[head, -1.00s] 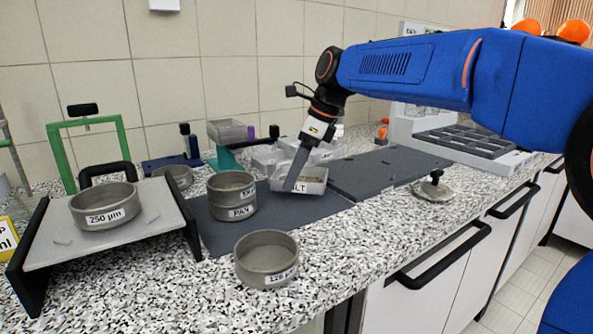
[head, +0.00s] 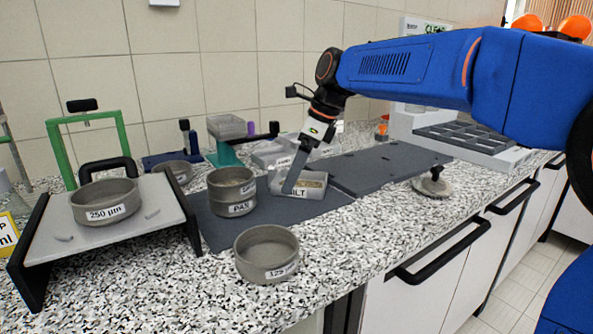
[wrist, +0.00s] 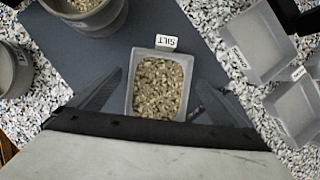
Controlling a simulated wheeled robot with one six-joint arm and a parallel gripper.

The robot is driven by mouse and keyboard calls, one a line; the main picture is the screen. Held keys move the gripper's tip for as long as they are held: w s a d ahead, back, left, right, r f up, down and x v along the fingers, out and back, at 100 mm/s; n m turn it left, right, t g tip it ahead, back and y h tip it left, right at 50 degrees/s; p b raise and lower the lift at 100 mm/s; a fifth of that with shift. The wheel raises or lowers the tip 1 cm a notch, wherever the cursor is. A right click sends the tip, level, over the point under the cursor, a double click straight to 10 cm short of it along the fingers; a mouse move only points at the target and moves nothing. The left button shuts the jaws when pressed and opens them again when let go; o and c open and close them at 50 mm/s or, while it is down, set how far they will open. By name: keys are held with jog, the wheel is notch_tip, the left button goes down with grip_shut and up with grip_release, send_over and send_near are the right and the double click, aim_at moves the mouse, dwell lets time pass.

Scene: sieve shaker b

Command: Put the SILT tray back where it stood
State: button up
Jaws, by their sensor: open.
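The SILT tray (head: 313,185) is a small pale rectangular tray with a white SILT label. It sits on the dark grey mat (head: 225,228), to the right of the PAN sieve stack. In the wrist view the SILT tray (wrist: 130,88) holds tan granular material. My gripper (head: 287,190) is down at the tray. In the wrist view my gripper (wrist: 150,98) is open, with one finger on each side of the tray and a gap showing on both sides. The tray's near end is hidden behind the gripper body.
The PAN stack (head: 232,192) stands close left of the tray. A labelled sieve (head: 267,254) stands in front. The 250 µm sieve (head: 104,201) rests on a raised stand at left. Other empty trays (wrist: 257,42) lie behind. A dark slab (head: 385,167) is at right.

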jog(key=shift+r, duration=0.25)
jog(key=v, duration=1.2)
jog(key=shift+r, duration=0.35)
